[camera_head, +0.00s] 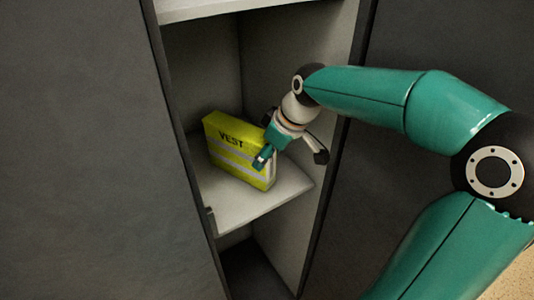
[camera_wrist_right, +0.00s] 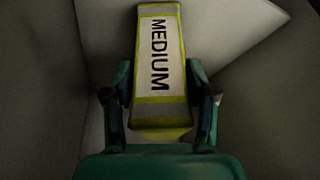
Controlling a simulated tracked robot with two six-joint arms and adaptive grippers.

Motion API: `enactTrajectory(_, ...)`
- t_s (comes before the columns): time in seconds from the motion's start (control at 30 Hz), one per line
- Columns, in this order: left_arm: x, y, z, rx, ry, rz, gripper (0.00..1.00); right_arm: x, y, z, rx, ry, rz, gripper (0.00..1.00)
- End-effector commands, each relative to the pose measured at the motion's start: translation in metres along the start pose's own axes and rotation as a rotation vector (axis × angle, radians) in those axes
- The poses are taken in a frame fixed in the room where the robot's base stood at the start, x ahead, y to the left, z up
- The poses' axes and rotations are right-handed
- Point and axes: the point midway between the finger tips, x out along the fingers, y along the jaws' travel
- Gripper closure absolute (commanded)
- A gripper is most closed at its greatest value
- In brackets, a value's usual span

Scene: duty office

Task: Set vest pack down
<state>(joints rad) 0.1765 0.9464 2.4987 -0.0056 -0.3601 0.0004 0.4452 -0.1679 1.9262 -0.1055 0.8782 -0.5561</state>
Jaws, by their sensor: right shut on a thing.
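The vest pack (camera_head: 236,150) is a yellow, box-shaped pack with grey bands and the word VEST on its broad face. It is inside an open locker, at the shelf (camera_head: 245,205), slightly tilted in the picture. I cannot tell whether its base rests fully on the shelf. My right gripper (camera_head: 268,150) is shut on its right-hand edge. In the right wrist view the pack's narrow side (camera_wrist_right: 160,65), marked MEDIUM, is between the two fingers of the right gripper (camera_wrist_right: 161,115). My left gripper is not in view.
An upper shelf (camera_head: 205,8) is above the pack. Dark locker fronts (camera_head: 90,150) flank the opening on both sides. The shelf's front part is bare. A dark lower compartment (camera_head: 255,265) lies below it. My right arm reaches in from the right.

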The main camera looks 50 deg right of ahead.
Motion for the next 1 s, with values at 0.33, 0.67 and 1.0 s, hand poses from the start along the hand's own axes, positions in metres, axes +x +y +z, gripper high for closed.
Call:
enactTrajectory(0.33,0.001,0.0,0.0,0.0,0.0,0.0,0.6,0.0,0.0,0.0,-0.001,-0.001,-0.001,0.18)
enactTrajectory(0.67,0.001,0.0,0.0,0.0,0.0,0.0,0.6,-0.005,0.0,-0.001,-0.002,0.001,0.0,0.18)
enactTrajectory(1.0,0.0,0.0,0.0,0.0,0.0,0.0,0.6,-0.062,0.0,-0.002,-0.002,0.005,0.002,0.18)
